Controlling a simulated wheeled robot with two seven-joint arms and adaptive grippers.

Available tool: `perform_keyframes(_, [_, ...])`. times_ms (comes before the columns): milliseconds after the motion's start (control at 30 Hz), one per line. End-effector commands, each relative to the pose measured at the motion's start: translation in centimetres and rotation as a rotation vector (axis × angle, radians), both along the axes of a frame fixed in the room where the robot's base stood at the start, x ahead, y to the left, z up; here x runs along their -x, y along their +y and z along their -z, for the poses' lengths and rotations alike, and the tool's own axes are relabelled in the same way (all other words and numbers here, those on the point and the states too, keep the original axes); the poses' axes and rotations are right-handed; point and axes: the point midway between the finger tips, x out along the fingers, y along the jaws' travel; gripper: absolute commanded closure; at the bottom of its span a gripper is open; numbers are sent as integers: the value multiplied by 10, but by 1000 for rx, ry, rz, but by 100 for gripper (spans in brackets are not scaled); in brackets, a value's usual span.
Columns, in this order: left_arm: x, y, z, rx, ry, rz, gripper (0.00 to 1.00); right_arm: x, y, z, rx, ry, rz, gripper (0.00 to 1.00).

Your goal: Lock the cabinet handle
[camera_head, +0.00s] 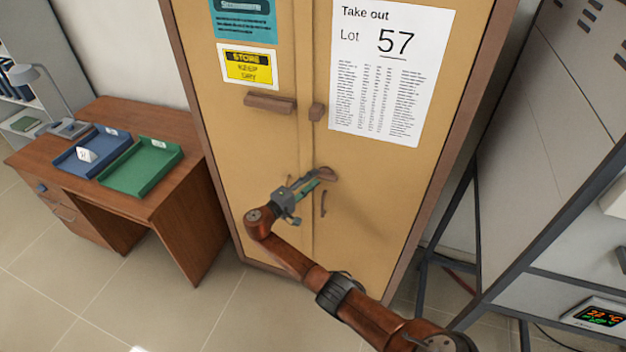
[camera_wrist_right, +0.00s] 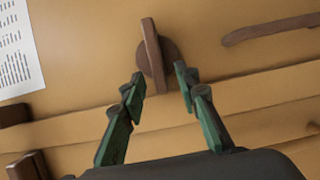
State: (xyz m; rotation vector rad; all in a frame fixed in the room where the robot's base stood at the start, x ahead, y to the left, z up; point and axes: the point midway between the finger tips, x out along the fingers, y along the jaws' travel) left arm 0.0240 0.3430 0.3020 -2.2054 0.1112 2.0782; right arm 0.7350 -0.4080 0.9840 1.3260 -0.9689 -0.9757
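The tan cabinet (camera_head: 395,190) stands closed, its two doors meeting at a middle seam. Its brown turn handle (camera_head: 326,174) is on the right door, close to the seam. In the right wrist view the handle (camera_wrist_right: 152,45) is a bar across a round base, its near end reaching toward the space between my fingertips. My right gripper (camera_head: 310,184) is at the handle in the head view. In the right wrist view its green fingers (camera_wrist_right: 160,84) are spread apart, and nothing is clamped between them. Whether they touch the handle cannot be told. My left gripper is not in view.
A slim door pull (camera_head: 323,204) sits below the handle. Brown blocks (camera_head: 269,103) are higher on the doors. A wooden desk (camera_head: 180,190) with a blue tray (camera_head: 68,163) and green tray (camera_head: 115,185) stands left. A dark metal frame (camera_head: 477,225) stands right.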

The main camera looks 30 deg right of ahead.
Motion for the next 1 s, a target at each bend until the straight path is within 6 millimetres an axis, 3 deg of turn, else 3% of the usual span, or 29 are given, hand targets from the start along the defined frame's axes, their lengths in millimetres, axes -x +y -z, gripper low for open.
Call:
perform_keyframes(500, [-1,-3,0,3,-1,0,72,29,92,1,-2,1,-3,71])
perform_keyframes(700, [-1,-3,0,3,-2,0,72,34,107,0,0,0,-2,71])
perform_keyframes(1000, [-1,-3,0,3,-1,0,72,35,109,0,0,0,-1,71])
